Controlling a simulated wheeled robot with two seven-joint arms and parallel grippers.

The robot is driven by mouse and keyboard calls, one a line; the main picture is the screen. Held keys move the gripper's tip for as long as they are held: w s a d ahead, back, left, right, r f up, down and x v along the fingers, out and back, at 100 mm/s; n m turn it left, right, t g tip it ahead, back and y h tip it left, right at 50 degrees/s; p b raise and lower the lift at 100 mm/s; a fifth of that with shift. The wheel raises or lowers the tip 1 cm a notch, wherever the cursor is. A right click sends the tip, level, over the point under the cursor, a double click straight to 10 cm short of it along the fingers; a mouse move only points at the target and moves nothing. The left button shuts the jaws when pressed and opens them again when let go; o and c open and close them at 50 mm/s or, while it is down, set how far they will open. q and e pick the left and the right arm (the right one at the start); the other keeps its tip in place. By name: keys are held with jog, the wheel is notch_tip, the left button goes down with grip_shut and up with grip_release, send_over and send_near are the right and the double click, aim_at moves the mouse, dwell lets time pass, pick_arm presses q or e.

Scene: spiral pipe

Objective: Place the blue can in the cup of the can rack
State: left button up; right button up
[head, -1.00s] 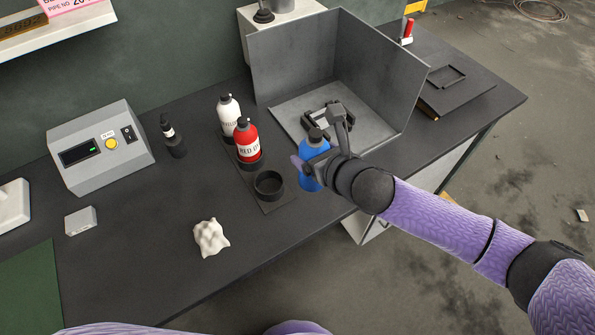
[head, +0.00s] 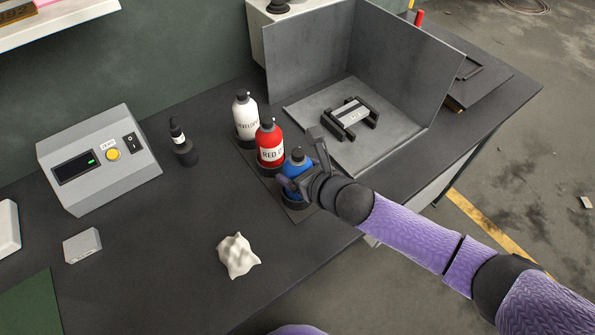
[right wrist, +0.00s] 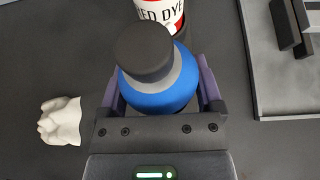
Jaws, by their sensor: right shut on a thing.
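The blue can (head: 295,167) is upright with a dark cap, at the near end of the can rack (head: 270,186). Its lower part is within or just over the rack's near black cup (head: 296,199); I cannot tell whether it touches the bottom. My right gripper (head: 299,182) is shut around the can's body. In the right wrist view the blue can (right wrist: 160,90) sits between the two fingers. The red can (head: 269,147) and the white can (head: 246,118) stand in the rack's other cups. My left gripper is not in view.
A crumpled white lump (head: 238,256) lies near the table's front. A dark dropper bottle (head: 181,145) and a grey control box (head: 98,158) stand to the left. A grey spray booth with a black cradle (head: 350,118) stands behind the rack.

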jog(key=o, duration=1.1)
jog(key=shift+f, duration=0.15)
jog(key=shift+o, duration=1.2)
jog(key=shift+r, duration=0.25)
pick_arm(q)
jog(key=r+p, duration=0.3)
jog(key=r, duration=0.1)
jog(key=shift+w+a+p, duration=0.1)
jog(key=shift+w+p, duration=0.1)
jog(key=shift+p, duration=0.2)
pick_arm(e)
jog(key=v, duration=1.2)
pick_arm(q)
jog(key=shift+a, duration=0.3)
pick_arm(e)
jog(key=shift+s+f, duration=0.1)
